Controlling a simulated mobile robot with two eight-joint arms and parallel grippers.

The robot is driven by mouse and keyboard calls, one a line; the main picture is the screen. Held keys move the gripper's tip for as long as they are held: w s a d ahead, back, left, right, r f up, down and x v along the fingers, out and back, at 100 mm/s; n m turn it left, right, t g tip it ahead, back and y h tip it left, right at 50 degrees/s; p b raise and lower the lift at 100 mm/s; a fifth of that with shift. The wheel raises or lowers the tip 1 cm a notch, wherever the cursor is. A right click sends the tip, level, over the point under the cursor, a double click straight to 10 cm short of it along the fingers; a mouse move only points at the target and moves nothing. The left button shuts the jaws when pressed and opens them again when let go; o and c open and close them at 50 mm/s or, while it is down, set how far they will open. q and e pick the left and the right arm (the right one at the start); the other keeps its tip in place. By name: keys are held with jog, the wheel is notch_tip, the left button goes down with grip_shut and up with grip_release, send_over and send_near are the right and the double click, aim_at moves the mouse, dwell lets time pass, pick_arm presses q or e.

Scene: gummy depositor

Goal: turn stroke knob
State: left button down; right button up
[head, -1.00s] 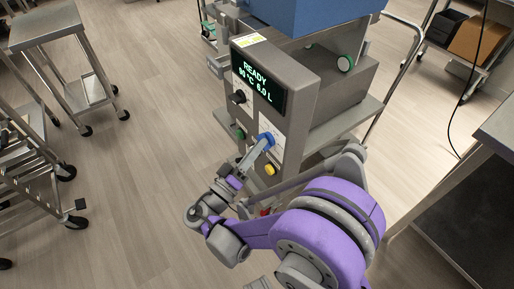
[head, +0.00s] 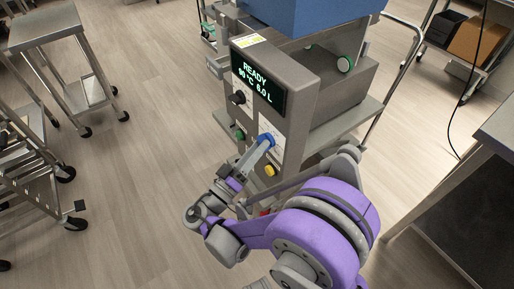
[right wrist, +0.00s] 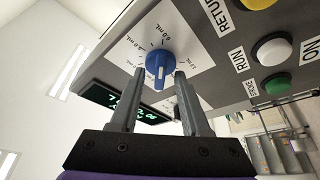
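The blue stroke knob (head: 266,140) is on the front panel of the grey depositor. In the right wrist view the knob (right wrist: 160,62) has a white mark on its grip bar and sits on a white dial plate with mL markings. Contact cannot be seen. My left gripper is out of view.
The display (head: 258,84) reads READY, 90 °C, 6.0 mL. A black knob (head: 239,97), a green button (head: 240,134) and a yellow button (head: 270,170) are on the panel. Steel carts (head: 62,60) stand left; a dark table (head: 470,200) stands right.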

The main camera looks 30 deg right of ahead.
jog(key=v, duration=1)
jog(key=shift+a, duration=0.35)
jog(key=shift+s+f, duration=0.1)
jog(key=shift+s, duration=0.05)
